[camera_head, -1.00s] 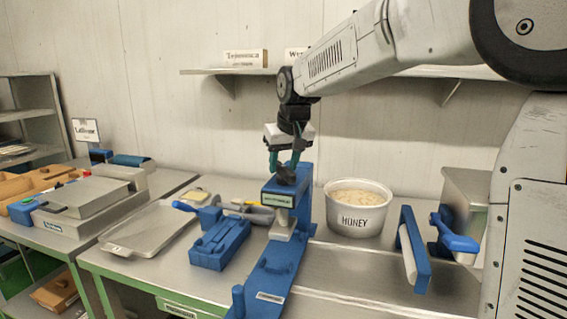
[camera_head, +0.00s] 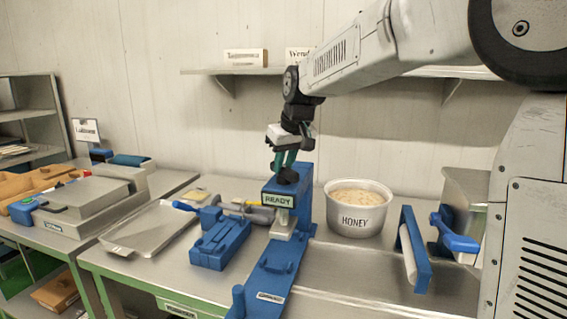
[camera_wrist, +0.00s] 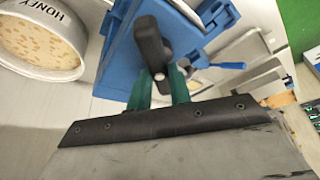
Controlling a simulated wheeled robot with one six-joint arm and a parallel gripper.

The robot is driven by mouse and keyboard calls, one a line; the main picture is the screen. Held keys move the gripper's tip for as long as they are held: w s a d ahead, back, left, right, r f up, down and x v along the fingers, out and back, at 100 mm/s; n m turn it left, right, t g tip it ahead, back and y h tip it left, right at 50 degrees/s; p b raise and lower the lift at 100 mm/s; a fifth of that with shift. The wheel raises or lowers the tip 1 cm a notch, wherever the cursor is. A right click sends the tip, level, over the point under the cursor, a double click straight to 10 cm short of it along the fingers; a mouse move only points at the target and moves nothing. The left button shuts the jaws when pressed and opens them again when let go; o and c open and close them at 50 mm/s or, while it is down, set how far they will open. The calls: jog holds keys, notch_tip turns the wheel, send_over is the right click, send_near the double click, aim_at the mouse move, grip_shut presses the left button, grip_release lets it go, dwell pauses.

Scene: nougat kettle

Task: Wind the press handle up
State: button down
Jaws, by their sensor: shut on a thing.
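The blue press (camera_head: 270,258) stands on the steel table, with a sign reading READY (camera_head: 278,200) on its head. Its black handle (camera_head: 287,177) is on top of the head. The handle also shows as a dark bar (camera_wrist: 149,42) in the wrist view. My gripper (camera_head: 284,163) reaches down from above and is shut on the handle. Its green fingers (camera_wrist: 160,88) stand on either side of the handle's near end in the wrist view. A pale block (camera_head: 284,222) is under the press head.
A white HONEY tub (camera_head: 357,208) stands close to the right of the press. A blue mould (camera_head: 220,245) and a metal tray (camera_head: 150,228) lie to the left. A blue-framed roller (camera_head: 415,250) is at the right. A shelf (camera_head: 430,71) runs along the wall behind.

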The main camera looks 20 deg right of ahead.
jog(key=n+y, duration=0.1)
jog(key=n, duration=0.3)
jog(key=shift+d+y, duration=0.1)
jog(key=shift+y, duration=0.3)
jog(key=n+g, duration=0.1)
jog(key=n, duration=0.1)
jog(key=n+y, duration=0.1)
jog(key=n, duration=0.2)
jog(key=shift+w+r+g, duration=0.1)
jog(key=shift+g, duration=0.3)
jog(key=n+g, duration=0.1)
jog(key=n, duration=0.3)
jog(key=shift+g+y, duration=0.3)
jog(key=shift+g, duration=0.1)
jog(key=shift+w+n+g, duration=0.1)
jog(key=shift+n+g, duration=0.7)
jog(key=shift+n, duration=1.6)
jog(key=c, duration=1.3)
grip_release()
